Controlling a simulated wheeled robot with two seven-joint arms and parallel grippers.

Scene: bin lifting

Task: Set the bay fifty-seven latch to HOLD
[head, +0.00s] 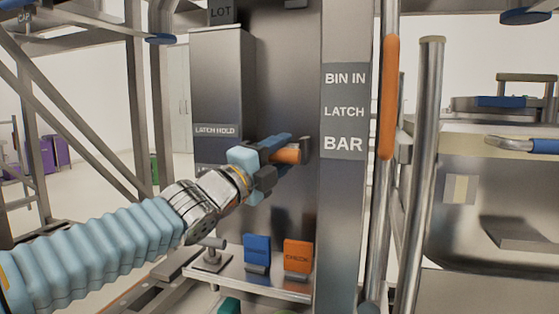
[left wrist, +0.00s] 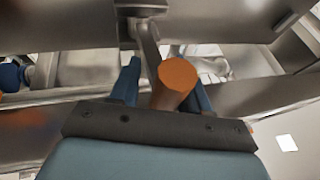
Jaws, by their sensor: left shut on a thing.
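The latch has an orange handle (head: 287,154) on a metal bracket fixed to the grey panel, right of the "LATCH HOLD" label (head: 216,131). My left gripper (head: 284,150) is shut on the orange handle, its blue fingers on either side of it. In the left wrist view the handle (left wrist: 178,80) shows its round orange end between the blue fingers, joined to a metal arm (left wrist: 148,42). The fingertips are partly hidden. My right gripper is not in view.
A post with a "BIN IN LATCH BAR" sign (head: 344,110) stands close right of the handle. Below are a shelf (head: 250,283), a blue block (head: 257,250) and an orange "CHECK" block (head: 298,256). A vertical orange grip (head: 389,97) and a metal bin (head: 490,190) are farther right.

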